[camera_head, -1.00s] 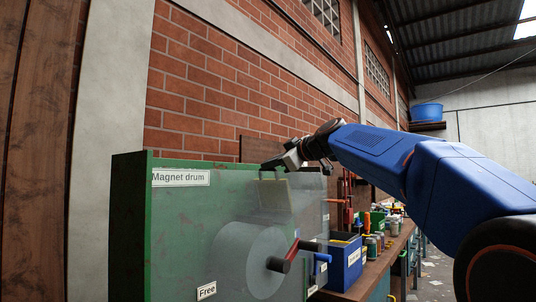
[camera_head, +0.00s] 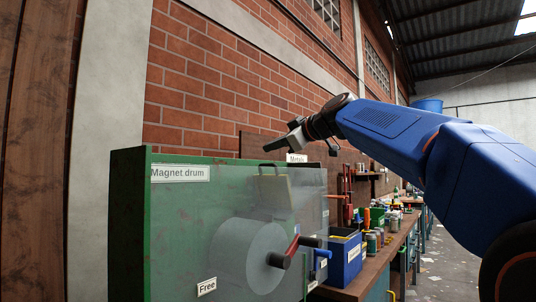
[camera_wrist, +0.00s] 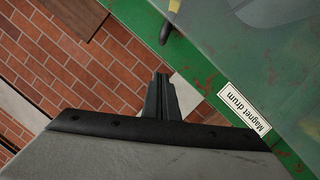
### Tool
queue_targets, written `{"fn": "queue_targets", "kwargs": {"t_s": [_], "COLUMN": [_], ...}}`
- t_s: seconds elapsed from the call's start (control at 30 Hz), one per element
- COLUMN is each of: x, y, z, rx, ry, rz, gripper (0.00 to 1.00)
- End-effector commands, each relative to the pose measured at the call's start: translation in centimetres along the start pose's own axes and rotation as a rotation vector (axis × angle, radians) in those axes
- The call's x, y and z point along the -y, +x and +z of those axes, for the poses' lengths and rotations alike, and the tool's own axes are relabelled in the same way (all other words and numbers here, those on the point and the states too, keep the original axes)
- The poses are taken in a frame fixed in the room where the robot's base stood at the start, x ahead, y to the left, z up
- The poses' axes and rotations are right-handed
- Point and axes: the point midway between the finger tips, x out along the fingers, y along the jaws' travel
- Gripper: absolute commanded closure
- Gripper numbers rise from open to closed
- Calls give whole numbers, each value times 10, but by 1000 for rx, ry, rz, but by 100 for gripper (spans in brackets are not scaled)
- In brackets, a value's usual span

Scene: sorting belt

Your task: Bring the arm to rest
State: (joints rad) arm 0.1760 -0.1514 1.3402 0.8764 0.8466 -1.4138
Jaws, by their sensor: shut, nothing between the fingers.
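My gripper (camera_head: 284,142) is at the end of my blue arm, raised above the top edge of the green magnet drum housing (camera_head: 128,225). It points left and slightly down, in front of the brick wall. In the wrist view my gripper (camera_wrist: 160,80) shows as dark fingers lying together with nothing between them. The housing (camera_wrist: 205,75) with its "Magnet drum" label is at the right of that view. No object hangs from my gripper.
A grey drum (camera_head: 247,258) with a red-and-black handle (camera_head: 290,252) is on the housing's front. A blue bin (camera_head: 345,260) and several small containers stand on the bench (camera_head: 372,275) to the right. The brick wall (camera_head: 215,80) is behind. Open floor (camera_head: 440,270) lies at the far right.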

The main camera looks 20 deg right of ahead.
Motion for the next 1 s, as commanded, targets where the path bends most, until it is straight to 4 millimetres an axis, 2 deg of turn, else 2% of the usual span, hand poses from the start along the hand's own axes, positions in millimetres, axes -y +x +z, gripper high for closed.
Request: {"fn": "queue_targets", "kwargs": {"t_s": [0.1,0.3,0.5,0.77,0.87,1.0], "x": [-1,-1,-1,2,17,62], "y": [-23,-53,-66,-69,-69,-72], "z": [0,0,0,2,13,50], "rx": [0,0,1,4,31,122], "ry": [-1,1,0,6,43,152], "rz": [3,2,0,-3,-18,-57], "gripper": [100,100,100,100,100,100]}}
